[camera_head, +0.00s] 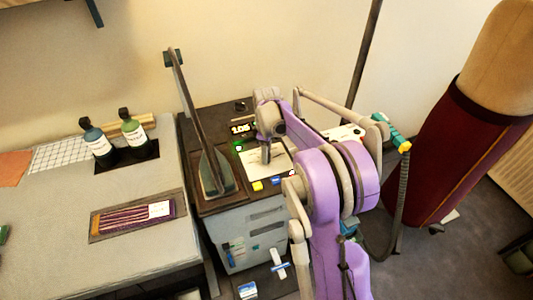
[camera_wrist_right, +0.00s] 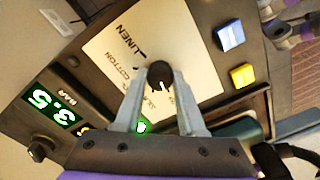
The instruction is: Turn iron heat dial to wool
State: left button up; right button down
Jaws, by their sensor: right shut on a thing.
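The heat dial (camera_wrist_right: 160,74) is a round black knob with a white pointer mark, set on a white label plate (camera_wrist_right: 105,55). In the right wrist view its mark points towards the bottom of the picture, between my fingers. LINEN and COTTON are readable on the plate; the lettering by the left finger is partly covered. My right gripper (camera_wrist_right: 161,95) is shut on the dial, one finger on each side. In the head view my right gripper (camera_head: 266,152) is over the station's panel and hides the dial. The iron (camera_head: 216,176) rests left of it. My left gripper is not in view.
The ironing station (camera_head: 240,217) has a lit display (camera_wrist_right: 50,104), a yellow button (camera_wrist_right: 242,75) and a blue button (camera_wrist_right: 230,37) near the dial. A table (camera_head: 55,245) at the left carries two bottles. A maroon dress form (camera_head: 455,155) stands at the right.

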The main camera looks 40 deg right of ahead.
jog(key=m, duration=0.3)
jog(key=shift+b, duration=0.35)
jog(key=m, duration=0.4)
jog(key=shift+m+b, duration=0.35)
jog(key=shift+m, duration=0.05)
jog(key=m, duration=0.4)
jog(key=shift+b, duration=0.3)
jog(key=shift+m, duration=1.9)
jog(key=c, duration=0.5)
grip_release()
